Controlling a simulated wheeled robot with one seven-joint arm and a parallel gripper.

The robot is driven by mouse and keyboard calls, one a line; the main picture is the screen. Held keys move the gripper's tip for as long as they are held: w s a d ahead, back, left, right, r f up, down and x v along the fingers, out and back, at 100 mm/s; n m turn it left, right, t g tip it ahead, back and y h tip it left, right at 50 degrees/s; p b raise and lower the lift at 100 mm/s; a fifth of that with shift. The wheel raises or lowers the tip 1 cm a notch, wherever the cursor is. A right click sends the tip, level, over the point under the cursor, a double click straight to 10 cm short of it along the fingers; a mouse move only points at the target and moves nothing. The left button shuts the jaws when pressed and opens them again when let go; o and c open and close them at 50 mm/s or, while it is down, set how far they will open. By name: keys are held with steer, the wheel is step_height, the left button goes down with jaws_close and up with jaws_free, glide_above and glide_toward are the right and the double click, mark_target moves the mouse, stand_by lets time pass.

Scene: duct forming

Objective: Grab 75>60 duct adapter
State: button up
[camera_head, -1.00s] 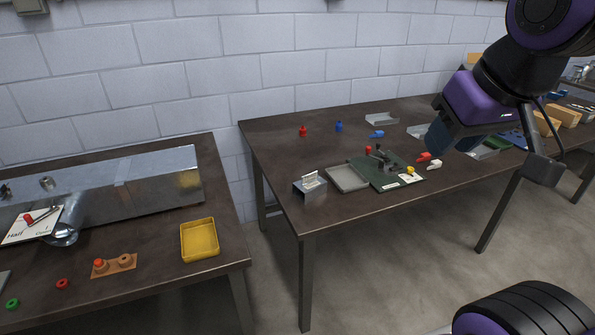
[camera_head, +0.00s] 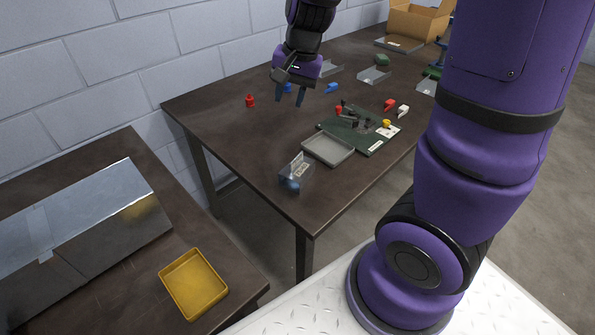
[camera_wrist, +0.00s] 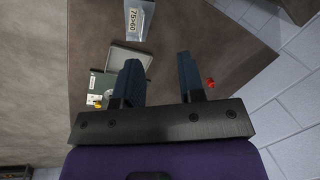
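A shiny box-like holder (camera_head: 302,172) stands near the front-left corner of the dark table, with a small label card on it. In the wrist view the label (camera_wrist: 133,20) on this holder (camera_wrist: 143,32) reads "75>60", at the top of the picture. I cannot clearly make out a separate adapter there; a dark blue patch on the holder may be a reflection. My gripper (camera_head: 290,98) is above the back-left part of the table, pointing down, away from the holder. Its two fingers are apart and empty, also in the wrist view (camera_wrist: 159,65).
A grey tray (camera_head: 328,149) lies behind the holder, beside a green board (camera_head: 350,139) with small parts. A red piece (camera_head: 250,101) and a blue piece (camera_head: 331,88) stand farther back. A yellow tray (camera_head: 193,284) is on the left table. A gap separates the tables.

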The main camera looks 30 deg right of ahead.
steer(key=w+d+f+m+g+h, duration=0.1)
steer(key=w+d+f+m, duration=0.15)
steer(key=f, duration=0.45)
steer(key=w+d+f+m+g+h, duration=0.1)
steer(key=w+d+f+m, duration=0.15)
steer(key=f, duration=0.45)
glide_above(296, 166)
steer(key=w, duration=0.1)
step_height(296, 166, down, 6)
steer(key=shift+d+r, duration=0.15)
steer(key=shift+r, duration=0.1)
steer(key=f, duration=0.4)
steer(key=shift+s+f, duration=0.2)
steer(key=shift+s, duration=0.1)
steer(key=shift+f, duration=0.55)
jaws_close()
